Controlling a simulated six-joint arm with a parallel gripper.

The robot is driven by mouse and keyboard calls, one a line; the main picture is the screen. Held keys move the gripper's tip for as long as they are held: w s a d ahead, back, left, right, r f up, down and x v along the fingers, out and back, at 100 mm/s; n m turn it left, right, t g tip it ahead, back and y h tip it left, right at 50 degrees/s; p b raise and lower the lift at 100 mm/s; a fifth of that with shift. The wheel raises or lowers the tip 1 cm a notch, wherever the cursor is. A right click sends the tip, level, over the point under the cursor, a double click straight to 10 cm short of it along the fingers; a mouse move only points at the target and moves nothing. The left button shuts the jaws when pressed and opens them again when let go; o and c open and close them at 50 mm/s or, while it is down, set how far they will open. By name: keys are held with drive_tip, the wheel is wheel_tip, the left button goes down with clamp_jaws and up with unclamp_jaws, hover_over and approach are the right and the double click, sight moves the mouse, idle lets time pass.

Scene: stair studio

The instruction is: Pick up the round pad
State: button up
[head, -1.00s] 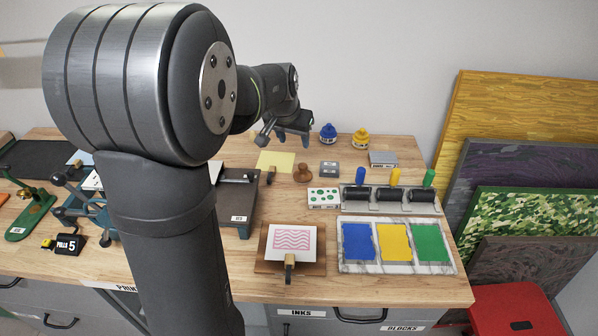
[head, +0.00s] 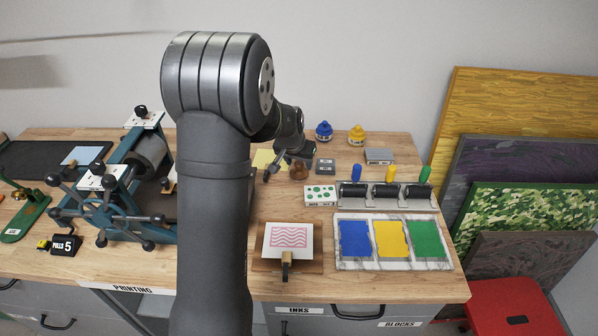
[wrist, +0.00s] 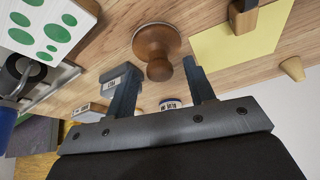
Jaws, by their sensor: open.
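The round pad (head: 299,172) is a brown wooden disc with a knob handle on top. It stands on the bench, partly covered by my gripper in the head view. In the wrist view the round pad (wrist: 157,45) shows whole, its knob pointing toward my gripper. My gripper (wrist: 162,80) is open and empty, with a dark finger on each side of the knob in the picture. The head view shows my gripper (head: 286,168) just above and beside the pad. The knob appears apart from both fingers.
Yellow paper (wrist: 240,42) lies beside the pad. A small grey labelled block (head: 325,166) and a green-dotted white block (head: 320,195) stand close to its right. Blue (head: 324,131) and yellow (head: 356,134) ink pots stand behind. Rollers in a rack (head: 388,195) stand further right.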

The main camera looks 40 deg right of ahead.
drive_tip(key=shift+x, duration=0.75)
drive_tip(key=shift+c, duration=0.2)
clamp_jaws()
